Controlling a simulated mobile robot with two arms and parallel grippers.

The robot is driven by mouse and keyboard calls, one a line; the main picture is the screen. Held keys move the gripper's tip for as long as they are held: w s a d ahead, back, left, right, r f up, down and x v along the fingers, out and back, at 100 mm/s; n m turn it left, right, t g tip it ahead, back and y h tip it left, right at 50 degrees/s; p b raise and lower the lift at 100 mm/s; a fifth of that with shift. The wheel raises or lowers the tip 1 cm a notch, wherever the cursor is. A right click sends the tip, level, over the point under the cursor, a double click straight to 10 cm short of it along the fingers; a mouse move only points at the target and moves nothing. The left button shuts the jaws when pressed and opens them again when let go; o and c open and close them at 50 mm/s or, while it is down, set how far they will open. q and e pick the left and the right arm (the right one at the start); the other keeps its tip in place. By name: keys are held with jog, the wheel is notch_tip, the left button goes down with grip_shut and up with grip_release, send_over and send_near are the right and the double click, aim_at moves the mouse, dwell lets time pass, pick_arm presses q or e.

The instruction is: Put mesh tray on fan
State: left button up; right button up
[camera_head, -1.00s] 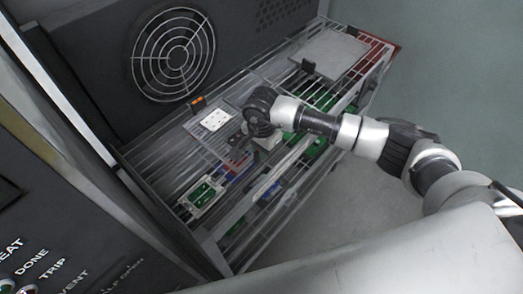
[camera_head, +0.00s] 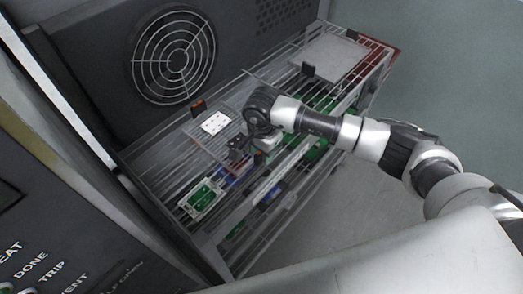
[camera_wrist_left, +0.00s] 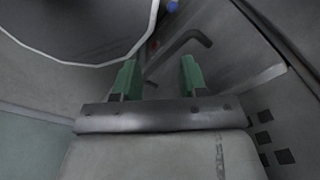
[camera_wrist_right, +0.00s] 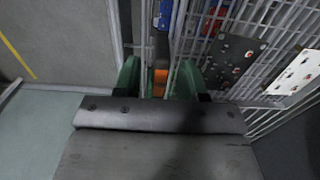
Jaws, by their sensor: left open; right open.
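The fan (camera_head: 172,56) is a round wire-grilled opening in the dark upright panel at the upper left of the head view. A small wire mesh tray (camera_head: 203,142) appears to lie on the wire shelf below it, close to a white dotted plate. Its outline blends with the shelf wires. My right gripper (camera_head: 238,150) is over the shelf at the tray's right side. In the right wrist view its green fingers (camera_wrist_right: 160,80) are apart, with a dark bar and an orange spot between them; contact is unclear. My left gripper (camera_wrist_left: 158,80) is open and empty.
The wire shelf (camera_head: 165,172) carries a green-and-white part (camera_head: 203,195) at the front left. A flat grey plate (camera_head: 330,54) lies at its far right end. A labelled panel (camera_head: 60,240) stands at the lower left. Open floor (camera_head: 450,70) is to the right.

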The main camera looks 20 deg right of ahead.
notch_tip(320, 180, up, 10)
jog(key=b, duration=0.3)
jog(key=shift+r, duration=0.65)
